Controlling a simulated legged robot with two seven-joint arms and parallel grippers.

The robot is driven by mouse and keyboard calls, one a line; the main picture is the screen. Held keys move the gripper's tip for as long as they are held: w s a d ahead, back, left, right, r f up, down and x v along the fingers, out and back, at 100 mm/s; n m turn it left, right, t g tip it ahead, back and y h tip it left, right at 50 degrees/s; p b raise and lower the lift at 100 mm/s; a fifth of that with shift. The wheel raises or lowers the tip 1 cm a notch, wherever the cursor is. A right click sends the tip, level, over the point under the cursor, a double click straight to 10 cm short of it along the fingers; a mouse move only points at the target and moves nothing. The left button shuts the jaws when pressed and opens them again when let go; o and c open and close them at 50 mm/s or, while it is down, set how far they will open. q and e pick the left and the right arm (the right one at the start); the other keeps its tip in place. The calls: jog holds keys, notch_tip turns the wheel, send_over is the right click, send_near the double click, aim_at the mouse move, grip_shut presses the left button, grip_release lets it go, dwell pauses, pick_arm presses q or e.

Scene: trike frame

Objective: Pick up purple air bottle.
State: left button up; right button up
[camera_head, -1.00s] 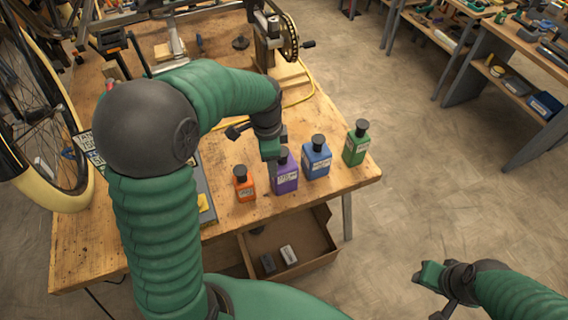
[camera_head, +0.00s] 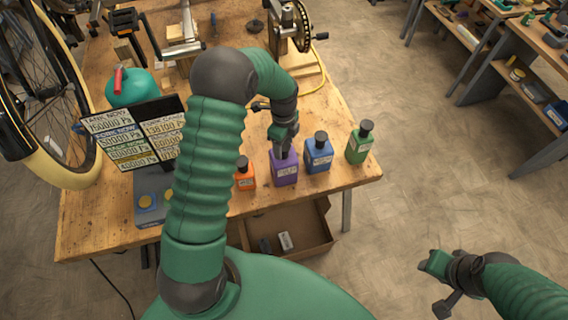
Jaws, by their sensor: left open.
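The purple air bottle (camera_head: 284,170) stands upright on the wooden workbench, between an orange bottle (camera_head: 244,175) and a blue bottle (camera_head: 319,153). My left gripper (camera_head: 284,147) is right over the top of the purple bottle, pointing down, and hides its black cap. It is open, with its jaws around or just in front of the cap; I cannot tell whether they touch it. My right gripper (camera_head: 430,263) is off to the lower right, over the floor and away from the bench; whether its jaws are apart is too small to tell.
A green bottle (camera_head: 359,145) stands at the right end of the row, near the bench edge. A display with pressure readings (camera_head: 135,133) and a teal tank (camera_head: 130,88) are at left. An open drawer (camera_head: 290,232) juts out below the bottles.

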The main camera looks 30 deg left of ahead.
aim_at(284, 162)
pick_arm(q)
jog(key=shift+s+d+f, duration=0.1)
jog(key=shift+d+f, duration=0.05)
jog(key=shift+f, duration=0.55)
jog(key=shift+d+f, duration=0.1)
jog(key=shift+f, duration=0.55)
jog(key=shift+a, duration=0.1)
grip_shut()
